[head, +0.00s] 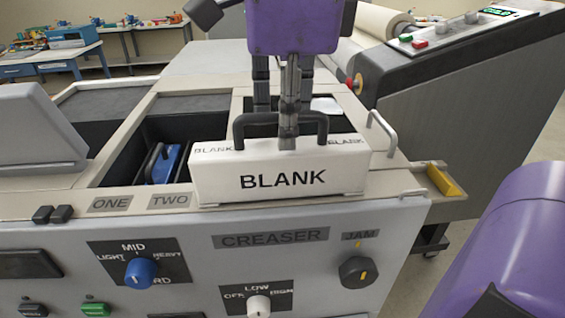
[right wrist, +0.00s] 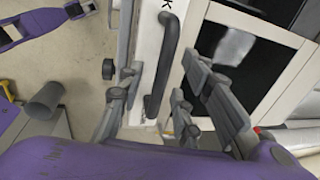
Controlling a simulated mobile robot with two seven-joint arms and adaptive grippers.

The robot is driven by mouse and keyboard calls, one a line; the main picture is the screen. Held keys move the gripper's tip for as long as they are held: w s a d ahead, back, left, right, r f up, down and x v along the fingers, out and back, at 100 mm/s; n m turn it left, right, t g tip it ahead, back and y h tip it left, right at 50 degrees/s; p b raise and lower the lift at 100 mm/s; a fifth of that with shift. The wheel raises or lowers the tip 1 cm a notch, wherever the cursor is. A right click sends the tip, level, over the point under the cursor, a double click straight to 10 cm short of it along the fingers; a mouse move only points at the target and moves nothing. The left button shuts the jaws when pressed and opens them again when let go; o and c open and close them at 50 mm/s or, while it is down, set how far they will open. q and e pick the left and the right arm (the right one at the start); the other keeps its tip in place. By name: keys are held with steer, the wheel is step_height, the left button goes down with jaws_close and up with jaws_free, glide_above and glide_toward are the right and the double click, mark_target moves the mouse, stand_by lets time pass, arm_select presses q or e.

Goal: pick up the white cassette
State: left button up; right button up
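The white cassette (head: 282,180), marked BLANK, stands upright at the front of the creaser, with a dark arched handle (head: 240,128) on top. I cannot tell whether it rests in a slot or on the edge. My right gripper (head: 276,125) reaches down from above at the handle. In the right wrist view the handle (right wrist: 168,62) runs between the fingers of my right gripper (right wrist: 155,98), with gaps on both sides, so it is open around the handle. My left gripper is not in view.
A blue cassette (head: 163,163) with a dark handle sits in a bay left of the white one. The front panel has a blue knob (head: 140,273) and other controls. A pale bar handle (head: 381,130) and a yellow block (head: 443,180) are to the right. A grey machine (head: 460,90) stands behind right.

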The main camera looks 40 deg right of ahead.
steer(key=shift+c, duration=0.5)
jaws_close()
steer(key=shift+r, duration=0.1)
